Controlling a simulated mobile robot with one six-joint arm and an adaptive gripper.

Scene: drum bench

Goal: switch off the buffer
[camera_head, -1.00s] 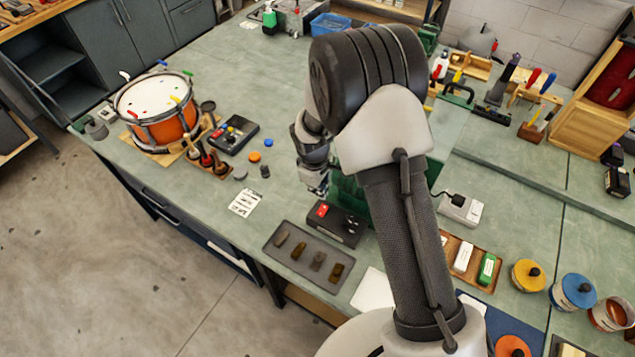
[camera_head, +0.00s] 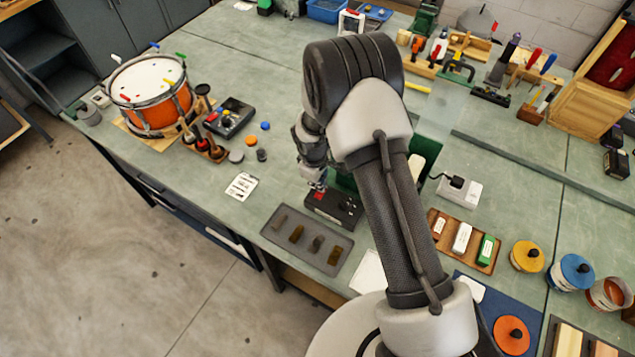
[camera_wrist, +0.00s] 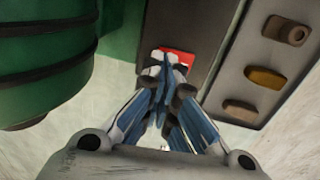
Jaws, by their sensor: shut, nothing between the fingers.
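The buffer's green body (camera_head: 345,181) is mostly hidden behind my arm in the head view. It fills the left of the wrist view as a ribbed green housing (camera_wrist: 45,62). A black switch box (camera_head: 343,212) sits at its front with a red switch (camera_wrist: 180,57), partly covered by my fingers. My gripper (camera_wrist: 164,62) is shut and empty, its blue-grey fingertips together at the red switch. In the head view my gripper (camera_head: 317,187) is just over the box's left end. I cannot tell whether the tips touch the switch or which way it is set.
A grey tray (camera_head: 281,255) with several brownish pieces lies just in front of the box. A white label card (camera_head: 241,186) lies to its left. A white power adapter (camera_head: 459,190) and a wooden tray of bars (camera_head: 482,268) are to the right.

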